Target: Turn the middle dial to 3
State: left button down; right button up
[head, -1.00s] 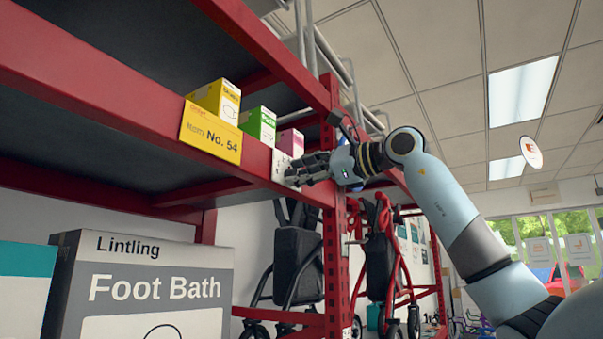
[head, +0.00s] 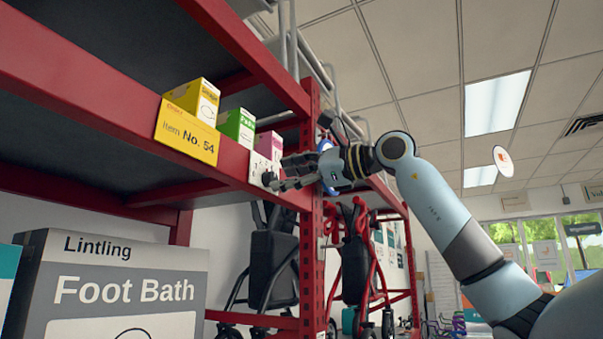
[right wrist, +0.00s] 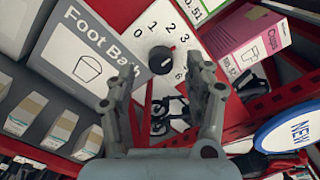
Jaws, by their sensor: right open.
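A white dial plate (head: 257,162) is fixed to the red shelf beam, seen edge-on in the head view. In the right wrist view the white plate (right wrist: 150,35) shows 0, 1, 2, 3 and a 6 around a black round knob (right wrist: 161,61). A small red mark shows at the knob's upper right; its exact reading is unclear. I see only this one dial and cannot tell whether it is the middle one. My right gripper (head: 274,180) is open at the plate, its fingers (right wrist: 163,72) on either side of the knob; contact is unclear. My left gripper is not in view.
Above the beam stand a yellow box (head: 197,98), a green box (head: 237,126) and a pink box (head: 268,145). A yellow tag (head: 187,131) hangs left of the dial. A Foot Bath box (head: 120,280) stands below left. A red upright (head: 311,235) is right of the dial.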

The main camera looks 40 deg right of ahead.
jog(key=shift+v, duration=2.65)
